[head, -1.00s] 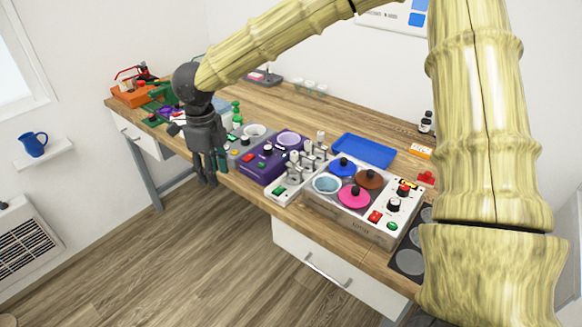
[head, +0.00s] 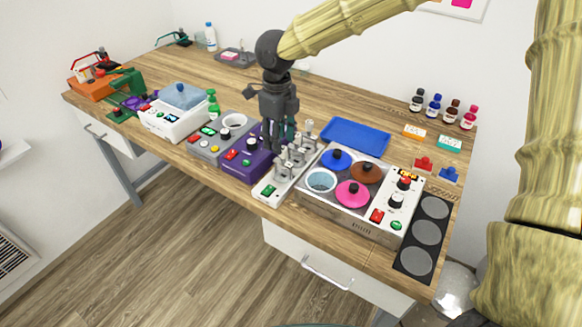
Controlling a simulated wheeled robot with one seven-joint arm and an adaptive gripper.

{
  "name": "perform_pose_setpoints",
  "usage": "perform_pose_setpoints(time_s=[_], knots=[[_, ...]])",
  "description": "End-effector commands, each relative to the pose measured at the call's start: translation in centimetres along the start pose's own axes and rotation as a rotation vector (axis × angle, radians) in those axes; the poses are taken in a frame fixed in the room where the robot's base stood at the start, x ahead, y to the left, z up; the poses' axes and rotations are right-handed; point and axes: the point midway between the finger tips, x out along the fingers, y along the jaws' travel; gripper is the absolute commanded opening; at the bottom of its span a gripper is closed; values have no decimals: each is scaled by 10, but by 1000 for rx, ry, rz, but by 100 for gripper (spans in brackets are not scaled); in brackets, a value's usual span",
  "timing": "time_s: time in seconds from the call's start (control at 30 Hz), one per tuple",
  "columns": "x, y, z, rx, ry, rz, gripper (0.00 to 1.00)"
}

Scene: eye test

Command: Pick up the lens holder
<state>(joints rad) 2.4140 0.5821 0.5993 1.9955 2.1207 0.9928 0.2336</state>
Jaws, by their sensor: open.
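A small red piece (head: 423,163) and a small blue piece (head: 448,174) lie at the right end of the wooden bench. They may be lens holders, but they are too small to tell. A white unit (head: 270,188) carries several upright metal clamps (head: 295,158); I cannot tell whether one of these is the lens holder. My gripper (head: 280,142) points down over the bench, above or just behind the purple device (head: 245,162) and left of the clamps. It is open, with nothing visible in it. Its fingertips are partly hidden or blurred against the devices.
A heater unit (head: 378,212) with coloured lids stands right of the clamps. A blue tray (head: 355,137) lies behind it. A black plate (head: 413,262) with grey discs is at the front right. The bench's back middle is clear.

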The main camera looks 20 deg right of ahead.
Motion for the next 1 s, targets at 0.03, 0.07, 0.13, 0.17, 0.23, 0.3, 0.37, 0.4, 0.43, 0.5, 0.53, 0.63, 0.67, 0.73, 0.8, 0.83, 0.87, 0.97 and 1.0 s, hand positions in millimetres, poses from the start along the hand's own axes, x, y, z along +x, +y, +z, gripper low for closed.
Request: perform_pose_setpoints(time_s=[0.03,0.07,0.13,0.17,0.23,0.3,0.37,0.4,0.43,0.5,0.53,0.63,0.67,0.73,0.8,0.83,0.87,0.97,1.0], knots=[[7,0,-2,1,4,1,43],[11,-1,-3,2,3,1,43],[21,-3,-4,6,3,0,43],[24,-3,-5,7,3,0,43],[32,-3,-5,8,2,1,43],[37,-4,-5,8,1,0,43],[40,-3,-4,7,0,0,43],[41,-3,-4,6,0,0,43],[42,-3,-4,6,0,0,43],[48,-4,-4,5,2,0,43],[51,-4,-4,5,3,0,43],[64,-5,-5,4,4,0,43],[68,-6,-5,4,3,0,43],[78,-6,-5,3,3,0,43],[85,-6,-5,3,2,0,43],[87,-6,-5,3,2,0,43],[89,-6,-5,3,2,0,43],[93,-6,-4,3,0,1,43],[93,-6,-4,3,0,0,43]])
